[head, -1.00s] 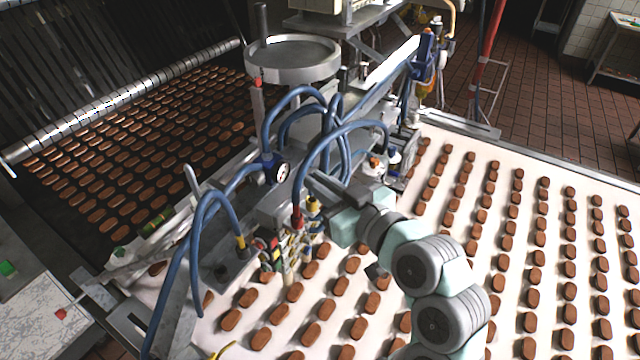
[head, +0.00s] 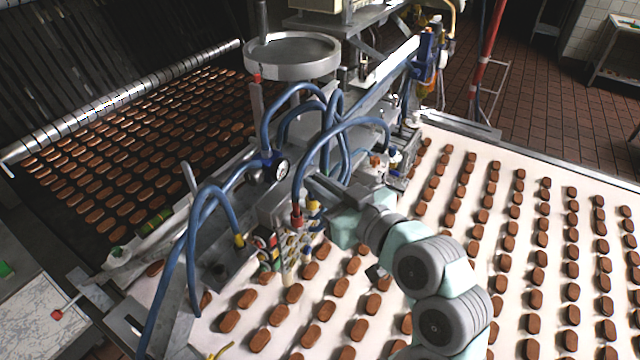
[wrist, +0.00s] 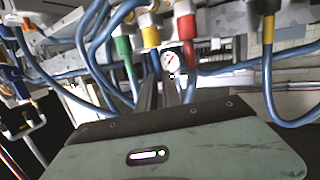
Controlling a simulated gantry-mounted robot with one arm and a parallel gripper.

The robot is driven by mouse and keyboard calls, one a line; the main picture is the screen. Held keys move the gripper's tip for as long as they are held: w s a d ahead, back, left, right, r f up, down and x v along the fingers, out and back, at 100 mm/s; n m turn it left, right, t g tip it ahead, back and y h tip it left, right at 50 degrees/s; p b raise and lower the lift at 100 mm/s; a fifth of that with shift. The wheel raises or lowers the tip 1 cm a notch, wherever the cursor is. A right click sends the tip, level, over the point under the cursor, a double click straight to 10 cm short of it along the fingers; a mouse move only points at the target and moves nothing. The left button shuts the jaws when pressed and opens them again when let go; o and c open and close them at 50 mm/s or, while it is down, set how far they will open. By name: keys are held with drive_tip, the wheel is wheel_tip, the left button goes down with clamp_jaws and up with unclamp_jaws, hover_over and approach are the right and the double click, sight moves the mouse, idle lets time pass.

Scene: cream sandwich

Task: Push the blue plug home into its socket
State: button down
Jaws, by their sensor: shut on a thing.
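My gripper (head: 318,186) reaches left from my arm to the hoses and collars of the machine over the belt. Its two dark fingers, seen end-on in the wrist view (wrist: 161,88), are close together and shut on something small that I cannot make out. I cannot pick out the blue plug or its socket for certain; both may be hidden by the fingers and hoses. In the wrist view the fingers point up between a yellow collar (wrist: 149,37) and a red collar (wrist: 185,27), just below a round gauge (wrist: 170,62).
Blue hoses (head: 200,215) loop close around the gripper. A green collar (wrist: 122,45) and a second yellow collar (wrist: 267,30) hang nearby. Rows of brown biscuits lie on the white belt (head: 460,235) below. A round metal pan (head: 292,58) stands behind.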

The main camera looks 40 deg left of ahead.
drive_tip(key=shift+f+b, duration=1.15)
drive_tip(key=shift+f, duration=0.05)
drive_tip(key=c, duration=1.5)
unclamp_jaws()
drive_tip(key=shift+o, duration=0.2)
drive_tip(key=b+v, duration=0.1)
drive_tip(key=v, duration=1)
